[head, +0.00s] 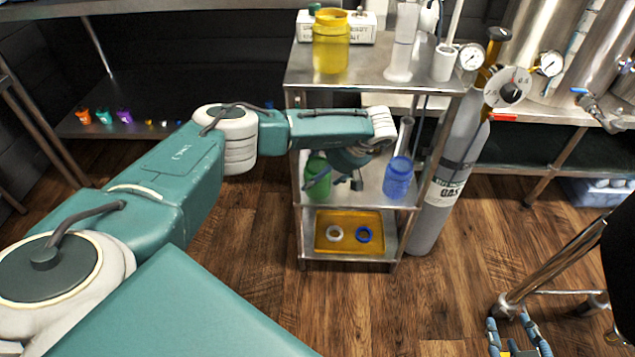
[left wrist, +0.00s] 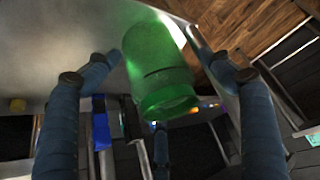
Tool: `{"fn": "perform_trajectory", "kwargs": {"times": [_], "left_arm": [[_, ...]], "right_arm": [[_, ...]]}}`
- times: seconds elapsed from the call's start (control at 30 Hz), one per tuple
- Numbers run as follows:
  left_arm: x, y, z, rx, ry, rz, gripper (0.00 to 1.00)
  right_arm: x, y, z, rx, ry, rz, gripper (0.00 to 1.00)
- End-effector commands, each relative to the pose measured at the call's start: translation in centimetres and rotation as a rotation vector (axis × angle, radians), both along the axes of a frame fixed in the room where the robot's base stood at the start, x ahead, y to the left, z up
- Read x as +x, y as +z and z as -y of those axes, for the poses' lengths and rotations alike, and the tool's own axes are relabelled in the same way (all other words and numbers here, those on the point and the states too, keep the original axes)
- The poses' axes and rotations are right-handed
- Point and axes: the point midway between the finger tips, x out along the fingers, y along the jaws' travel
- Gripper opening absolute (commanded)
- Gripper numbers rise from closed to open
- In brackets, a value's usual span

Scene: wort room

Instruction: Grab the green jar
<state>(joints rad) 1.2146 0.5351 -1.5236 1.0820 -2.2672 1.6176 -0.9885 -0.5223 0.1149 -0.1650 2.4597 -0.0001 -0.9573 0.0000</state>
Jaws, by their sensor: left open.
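The green jar (head: 317,176) stands on the middle shelf of the metal rack, at its left side. My left gripper (head: 338,183) is at this shelf, right beside the jar and partly in front of it. In the left wrist view the translucent green jar (left wrist: 158,72) lies between the spread blue fingers of my left gripper (left wrist: 155,50). The fingers are open, with gaps visible on both sides of the jar. My right gripper (head: 515,338) is at the bottom right, open, well away from the rack.
A blue jar (head: 398,178) stands to the right on the same shelf. A yellow jar (head: 331,42) is on the top shelf. A yellow tray (head: 320,240) with two rings is below. A gas cylinder (head: 445,190) stands close to the rack's right side.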

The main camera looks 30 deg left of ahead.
Motion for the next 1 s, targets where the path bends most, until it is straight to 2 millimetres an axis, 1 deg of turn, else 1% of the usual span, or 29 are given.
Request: {"fn": "perform_trajectory", "kwargs": {"times": [0.27, 0.3, 0.37, 0.4, 0.47, 0.5, 0.53, 0.87, 0.97, 1.0], "left_arm": [[0.03, -0.15, -0.13, 0.0, 0.0, 0.001, 0.81], [0.03, -0.15, -0.13, 0.0, 0.0, 0.001, 0.77], [0.02, -0.16, -0.12, 0.0, -0.001, 0.001, 0.65], [0.02, -0.16, -0.12, -0.001, -0.001, 0.001, 0.57], [0.02, -0.16, -0.12, 0.0, -0.001, 0.001, 0.45], [0.02, -0.16, -0.12, 0.0, -0.001, 0.001, 0.37], [0.01, -0.16, -0.12, 0.0, -0.001, 0.001, 0.34], [0.06, 0.07, -0.12, 0.0, 0.0, 0.002, 0.34], [0.09, 0.46, -0.12, 0.0, 0.0, 0.002, 0.34], [0.1, 0.69, -0.12, 0.0, -0.001, 0.003, 0.34]], "right_arm": [[0.26, 0.32, -0.12, 0.004, 0.001, 0.016, 0.4], [0.26, 0.31, -0.12, 0.004, 0.001, 0.016, 0.4], [0.25, 0.3, -0.11, 0.004, 0.001, 0.016, 0.4], [0.25, 0.29, -0.11, 0.004, 0.001, 0.015, 0.4], [0.24, 0.28, -0.1, 0.004, 0.001, 0.015, 0.4], [0.24, 0.28, -0.09, 0.004, 0.001, 0.015, 0.4], [0.24, 0.28, -0.09, 0.004, 0.001, 0.015, 0.4], [0.15, 0.21, -0.04, 0.002, 0.0, 0.008, 0.4], [-0.1, 0.0, 0.03, -0.002, 0.0, -0.009, 0.4], [-0.49, -0.38, 0.18, -0.007, -0.001, -0.03, 0.4]]}}
